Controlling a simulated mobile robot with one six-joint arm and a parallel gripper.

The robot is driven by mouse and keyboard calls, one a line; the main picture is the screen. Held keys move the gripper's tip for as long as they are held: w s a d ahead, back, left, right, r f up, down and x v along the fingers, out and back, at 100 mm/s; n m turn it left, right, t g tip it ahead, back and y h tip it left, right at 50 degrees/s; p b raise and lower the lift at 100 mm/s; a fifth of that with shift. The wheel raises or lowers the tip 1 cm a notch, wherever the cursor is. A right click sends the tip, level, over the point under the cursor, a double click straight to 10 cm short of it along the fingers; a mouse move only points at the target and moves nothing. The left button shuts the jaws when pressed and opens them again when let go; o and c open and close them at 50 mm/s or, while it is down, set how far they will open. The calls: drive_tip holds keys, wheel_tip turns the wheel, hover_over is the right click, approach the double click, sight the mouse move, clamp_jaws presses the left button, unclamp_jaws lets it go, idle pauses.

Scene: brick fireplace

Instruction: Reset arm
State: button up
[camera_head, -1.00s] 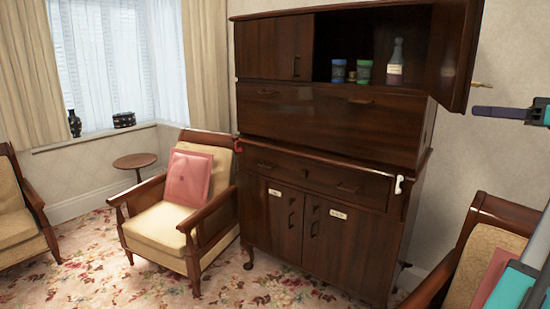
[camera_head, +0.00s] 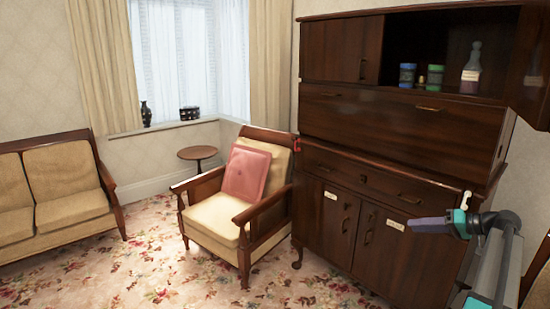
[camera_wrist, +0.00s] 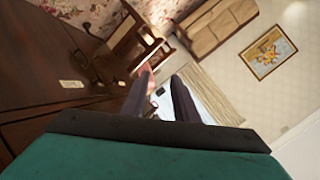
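My gripper (camera_head: 432,225) is at the right of the head view, in front of the lower part of a dark wooden cabinet (camera_head: 395,130). In the head view its fingers are seen from the side. In the wrist view the two dark fingers (camera_wrist: 160,95) stand apart with a gap between them, and nothing is held. The wrist view looks past the cabinet front at left, tilted, toward the chair and sofa.
The cabinet's top right door (camera_head: 530,70) stands open, showing jars (camera_head: 407,75) and a bottle (camera_head: 471,70). An armchair with a pink cushion (camera_head: 246,173) stands left of the cabinet. A sofa (camera_head: 55,195) and small round table (camera_head: 197,153) are further left. Floral carpet (camera_head: 140,260) is clear between.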

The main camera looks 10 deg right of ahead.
drive_tip(key=s+a+f+m+g+p, duration=0.15)
drive_tip(key=a+f+g, duration=0.75)
drive_tip(key=a+f, duration=2.6)
drive_tip(key=s+a+f+n+g+h+p, duration=0.1)
drive_tip(key=s+a+f+n+g+h, duration=0.2)
drive_tip(key=s+a+f, duration=1)
drive_tip(key=s+a+f+g+h, duration=0.1)
drive_tip(key=s+f+g+h, duration=0.1)
drive_tip(key=s, duration=0.7)
drive_tip(key=s+a+f+n+g+h+p, duration=0.1)
drive_tip(key=s+f+g+h, duration=0.1)
drive_tip(key=s, duration=0.8)
drive_tip(key=shift+a+f+h, duration=0.15)
drive_tip(key=shift+f+h, duration=0.25)
drive_tip(key=shift+h, duration=0.1)
